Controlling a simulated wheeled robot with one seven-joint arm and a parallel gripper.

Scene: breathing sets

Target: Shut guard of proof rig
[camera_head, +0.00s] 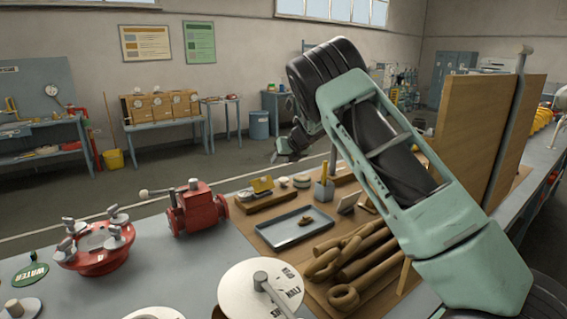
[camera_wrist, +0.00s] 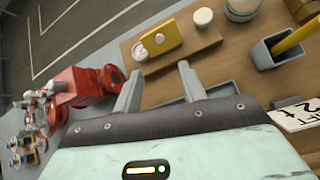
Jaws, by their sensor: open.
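No part in view is plainly labelled as the proof rig, and I cannot tell for sure which part is its guard. A tall tan panel (camera_head: 464,126) with a grey post (camera_head: 510,125) stands upright at the right of the bench, partly behind my arm. My gripper (camera_head: 280,155) is above the bench's far side in the head view. In the wrist view my gripper (camera_wrist: 160,88) has its two fingers apart with nothing between them. A yellow block with a round dial (camera_wrist: 160,37) lies on a wooden board beyond the fingertips; it also shows in the head view (camera_head: 262,184).
A red valve body (camera_head: 196,208) and a red flange (camera_head: 95,245) stand on the bench at left. A grey tray (camera_head: 290,234), brown hoses (camera_head: 350,262) and a grey cup (camera_wrist: 268,54) crowd the brown board. A white disc (camera_head: 240,290) is in front.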

